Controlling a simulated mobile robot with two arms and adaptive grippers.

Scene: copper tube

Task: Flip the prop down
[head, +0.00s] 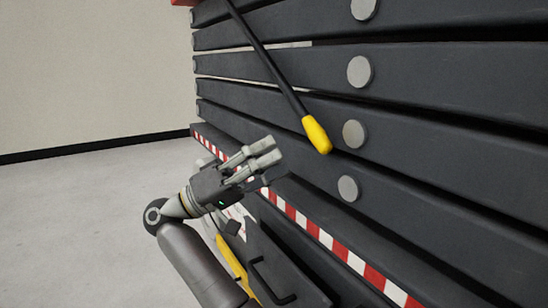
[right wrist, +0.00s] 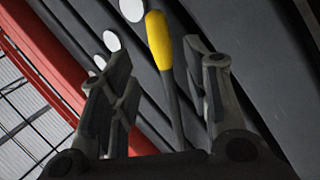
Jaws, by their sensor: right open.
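The prop is a thin black rod (head: 268,62) with a yellow grip (head: 317,135) at its lower end. It hangs down at a slant in front of a stack of dark beams. My right gripper (head: 264,153) is open, below and left of the yellow grip in the head view, apart from it. In the right wrist view, the yellow grip (right wrist: 159,40) and the black rod (right wrist: 173,105) appear between the open fingers (right wrist: 157,75). Contact with the fingers cannot be made out. My left gripper is not in view.
Dark horizontal beams (head: 450,65) with round grey discs (head: 359,72) fill the right side. A red-and-white striped edge (head: 325,238) runs below them. A black handle (head: 268,283) and a yellow part (head: 232,262) lie lower down. Open grey floor (head: 90,220) is at left.

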